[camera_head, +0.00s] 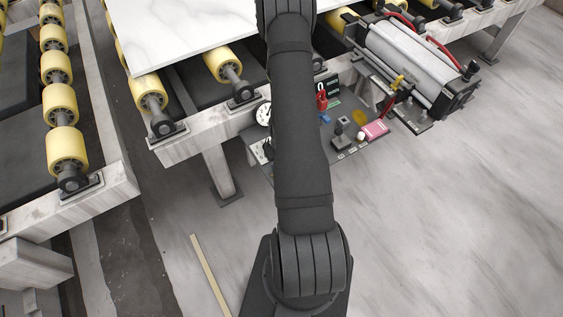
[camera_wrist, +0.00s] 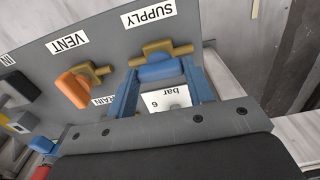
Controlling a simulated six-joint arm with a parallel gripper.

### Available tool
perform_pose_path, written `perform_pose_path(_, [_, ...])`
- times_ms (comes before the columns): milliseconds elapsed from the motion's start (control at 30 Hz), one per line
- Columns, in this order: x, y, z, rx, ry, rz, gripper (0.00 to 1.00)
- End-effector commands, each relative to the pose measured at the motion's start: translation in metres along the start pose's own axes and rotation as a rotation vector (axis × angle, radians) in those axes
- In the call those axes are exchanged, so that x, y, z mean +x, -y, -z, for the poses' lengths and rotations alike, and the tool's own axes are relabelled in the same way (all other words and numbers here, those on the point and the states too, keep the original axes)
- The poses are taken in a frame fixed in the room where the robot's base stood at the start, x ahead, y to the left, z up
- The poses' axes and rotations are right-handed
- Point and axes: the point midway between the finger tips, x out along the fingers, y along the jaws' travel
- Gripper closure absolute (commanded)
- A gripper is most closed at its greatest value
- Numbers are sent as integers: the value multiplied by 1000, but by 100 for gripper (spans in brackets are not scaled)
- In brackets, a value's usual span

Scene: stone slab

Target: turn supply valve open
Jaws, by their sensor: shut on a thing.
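The supply valve, a brass body (camera_wrist: 168,50) with a blue handle (camera_wrist: 160,71), sits under the SUPPLY label (camera_wrist: 148,14) on a grey panel (camera_wrist: 105,52) in the wrist view. The handle lies crosswise between the two blue fingers of my gripper (camera_wrist: 161,78), which is shut on it.
An orange-handled valve (camera_wrist: 74,89) under the VENT label (camera_wrist: 67,42) is close to the left finger. A DRAIN label is partly hidden. Open floor (camera_head: 460,220) lies right.

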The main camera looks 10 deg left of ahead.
Motion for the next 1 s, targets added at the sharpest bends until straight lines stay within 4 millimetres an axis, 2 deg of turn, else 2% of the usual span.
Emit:
perform_pose_path(267, [0,0,1,10,-2,-1,76])
perform_pose_path(300, [0,0,1,11,-2,-1,45])
perform_pose_path(367, [0,0,1,10,-2,0,33])
perform_pose_path(400, [0,0,1,10,-2,0,31])
perform_pose_path(767, [-5,0,1,8,-1,0,31])
perform_pose_path(1000, [-36,0,1,8,-4,-1,31])
